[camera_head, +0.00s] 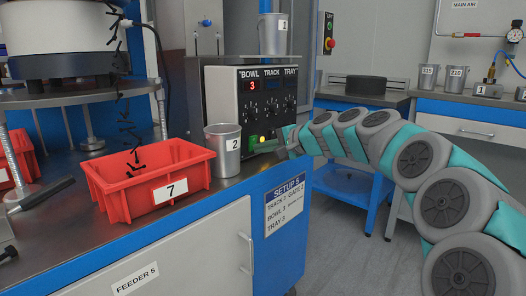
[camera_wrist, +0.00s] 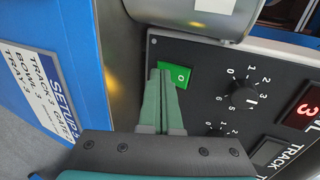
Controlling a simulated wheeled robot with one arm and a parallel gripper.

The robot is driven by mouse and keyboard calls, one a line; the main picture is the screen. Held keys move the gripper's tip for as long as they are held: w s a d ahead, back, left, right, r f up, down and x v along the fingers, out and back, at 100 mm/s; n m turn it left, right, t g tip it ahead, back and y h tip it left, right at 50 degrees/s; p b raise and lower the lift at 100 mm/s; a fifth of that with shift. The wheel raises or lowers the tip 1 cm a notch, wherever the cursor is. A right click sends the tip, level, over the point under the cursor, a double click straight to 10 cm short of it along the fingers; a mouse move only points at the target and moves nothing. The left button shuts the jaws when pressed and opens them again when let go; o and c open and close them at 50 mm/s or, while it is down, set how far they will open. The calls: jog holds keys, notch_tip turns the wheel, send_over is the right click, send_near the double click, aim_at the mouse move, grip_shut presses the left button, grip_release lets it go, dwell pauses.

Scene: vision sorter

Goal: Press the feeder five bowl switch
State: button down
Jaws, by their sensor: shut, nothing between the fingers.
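The feeder five control panel (camera_head: 226,100) is a dark box face with BOWL, TRACK and TRAY columns. Its BOWL display (camera_head: 253,85) reads a red 3. At its lower left is a small green bowl switch (camera_head: 253,141); it also shows in the wrist view (camera_wrist: 181,75) as a green rocker with a pale mark. My gripper (camera_head: 270,146) is at the panel's lower part, coming from the right. In the wrist view the green fingers (camera_wrist: 161,76) are shut and empty, their tips overlapping the switch's left edge. I cannot tell whether they touch it.
A metal cup labelled 2 (camera_head: 222,150) stands close to the panel and looms beside the fingers in the wrist view (camera_wrist: 190,15). A red bin labelled 7 (camera_head: 150,180) sits left of it. A SETUP 5 card (camera_head: 284,207) hangs on the blue bench side. Floor is open at right.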

jog(key=shift+r, duration=0.1)
jog(key=shift+r+p, duration=0.75)
jog(key=shift+r, duration=0.2)
jog(key=shift+a, duration=0.1)
jog(key=shift+f, duration=0.2)
jog(key=shift+s+d, duration=0.2)
jog(key=shift+d, duration=0.15)
jog(key=v, duration=1.3)
jog(key=shift+s+p, duration=0.2)
jog(key=shift+p, duration=0.2)
